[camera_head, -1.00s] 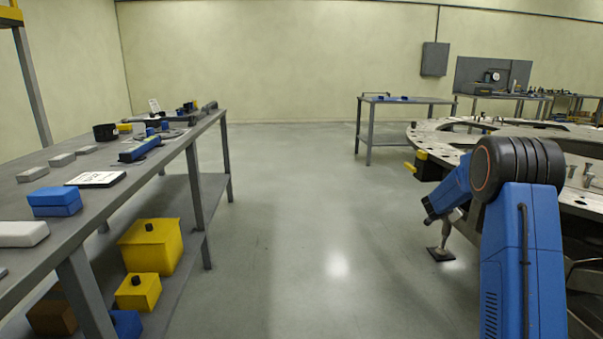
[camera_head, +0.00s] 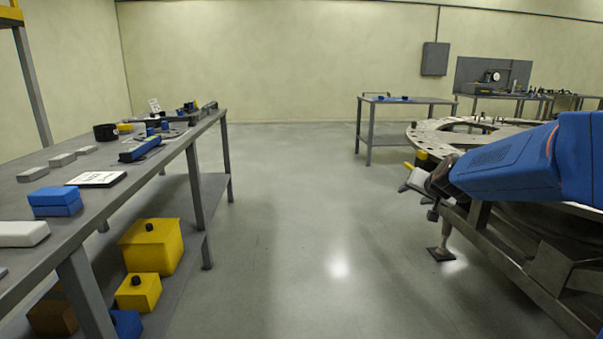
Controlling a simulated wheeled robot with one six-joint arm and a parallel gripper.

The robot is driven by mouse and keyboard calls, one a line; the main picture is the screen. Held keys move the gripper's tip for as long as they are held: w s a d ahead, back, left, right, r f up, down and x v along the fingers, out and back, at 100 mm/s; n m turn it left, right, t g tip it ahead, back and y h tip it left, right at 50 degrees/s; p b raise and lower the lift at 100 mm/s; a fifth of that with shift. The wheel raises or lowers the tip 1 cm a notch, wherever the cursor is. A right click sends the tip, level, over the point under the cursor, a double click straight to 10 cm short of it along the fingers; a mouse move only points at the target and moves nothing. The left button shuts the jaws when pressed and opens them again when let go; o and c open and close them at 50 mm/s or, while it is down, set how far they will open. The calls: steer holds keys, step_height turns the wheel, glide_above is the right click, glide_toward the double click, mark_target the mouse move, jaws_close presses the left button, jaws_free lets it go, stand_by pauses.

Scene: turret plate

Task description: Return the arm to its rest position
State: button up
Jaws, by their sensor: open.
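My arm reaches in from the right edge as a thick blue link, held roughly level over the near side of the round turret plate (camera_head: 430,137). Its dark wrist joint is at the left end of that link. My gripper (camera_head: 412,180) shows small beyond the wrist, as a pale grey part with a dark tip, out past the plate's left rim. It is open, and I see nothing held in it. Its fingers are too small to make out singly. The arm hides much of the plate's near side.
A long grey bench (camera_head: 60,235) runs along the left with boxes and tools on it. Yellow boxes (camera_head: 151,245) stand on its lower shelf. A small table (camera_head: 410,100) stands at the back. Yellow-ended parts (camera_head: 421,155) sit by the plate's left rim. The floor between is clear.

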steer(key=s+a+f+n+g+y, duration=0.1)
steer(key=s+a+n+g, duration=0.15)
steer(key=s, duration=0.75)
steer(key=s+a+f+n+g+y, duration=0.1)
steer(key=s+a, duration=0.3)
steer(key=s, duration=0.7)
steer(key=s+f+n+g+h, duration=0.1)
steer(key=s+f, duration=0.3)
steer(key=s, duration=0.7)
steer(key=s+f+n+g, duration=0.1)
steer(key=s+f, duration=0.3)
steer(key=s, duration=0.8)
steer(key=shift+d+f+g+h, duration=0.2)
steer(key=shift+d+g+h, duration=0.2)
steer(key=shift+g, duration=0.15)
